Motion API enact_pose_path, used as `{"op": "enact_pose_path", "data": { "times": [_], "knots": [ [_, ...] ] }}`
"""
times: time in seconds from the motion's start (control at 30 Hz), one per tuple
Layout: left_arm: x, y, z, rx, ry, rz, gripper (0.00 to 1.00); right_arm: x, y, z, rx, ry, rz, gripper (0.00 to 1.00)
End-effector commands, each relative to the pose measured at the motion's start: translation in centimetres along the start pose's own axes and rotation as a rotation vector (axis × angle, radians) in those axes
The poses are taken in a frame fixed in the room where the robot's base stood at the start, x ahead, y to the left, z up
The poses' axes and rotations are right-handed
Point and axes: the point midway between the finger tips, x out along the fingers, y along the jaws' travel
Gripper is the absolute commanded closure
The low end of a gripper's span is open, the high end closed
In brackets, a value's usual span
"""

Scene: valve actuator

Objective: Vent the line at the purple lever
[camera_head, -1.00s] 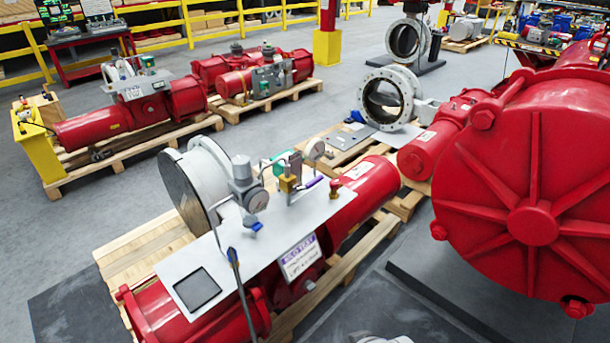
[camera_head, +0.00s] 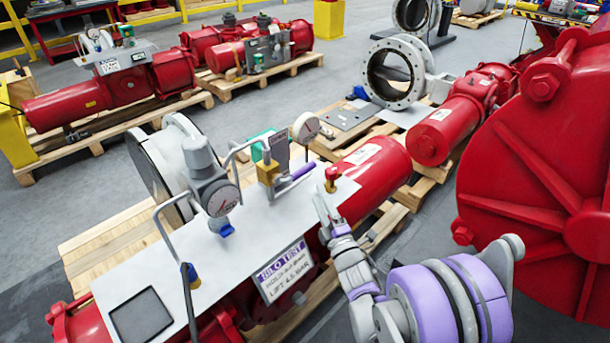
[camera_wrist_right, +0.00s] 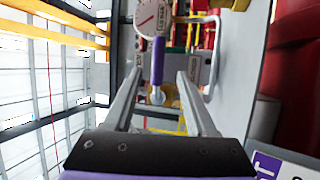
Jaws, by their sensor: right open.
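The purple lever (camera_head: 293,175) sticks out to the right from a brass valve (camera_head: 268,174) on the white panel of the red actuator. In the right wrist view the lever (camera_wrist_right: 158,62) shows between my fingers, its rounded grey end towards me. My right gripper (camera_head: 323,203) is just right of and a little nearer than the lever. Its fingers (camera_wrist_right: 160,74) are open and apart, with nothing held. In the head view the fingers are seen nearly edge-on. My left gripper is not in view.
A round gauge (camera_head: 305,128) stands behind the lever. A grey regulator with a dial (camera_head: 209,180) and bent grey tubing stand to the left. A large red housing (camera_head: 545,190) fills the right side.

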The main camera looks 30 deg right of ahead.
Motion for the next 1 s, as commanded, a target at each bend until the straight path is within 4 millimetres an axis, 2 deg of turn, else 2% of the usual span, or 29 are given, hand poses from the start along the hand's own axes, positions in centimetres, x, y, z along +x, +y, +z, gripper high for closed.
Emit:
{"op": "enact_pose_path", "data": {
  "times": [0.17,0.4,0.6,0.77,1.0],
  "knots": [
    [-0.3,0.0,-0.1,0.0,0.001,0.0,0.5,2.2,0.1,-0.1,-0.006,0.005,0.006,0.43],
    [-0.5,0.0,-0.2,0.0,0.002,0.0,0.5,6.9,0.1,-0.1,-0.004,0.004,0.005,0.43],
    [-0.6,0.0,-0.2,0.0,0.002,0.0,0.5,9.6,0.1,-0.1,-0.003,0.003,0.004,0.43],
    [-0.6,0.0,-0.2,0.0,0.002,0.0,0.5,10.5,0.1,-0.1,-0.003,0.003,0.004,0.43],
    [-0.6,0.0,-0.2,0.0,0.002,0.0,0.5,10.6,0.1,-0.1,-0.003,0.003,0.004,0.43]
  ]
}}
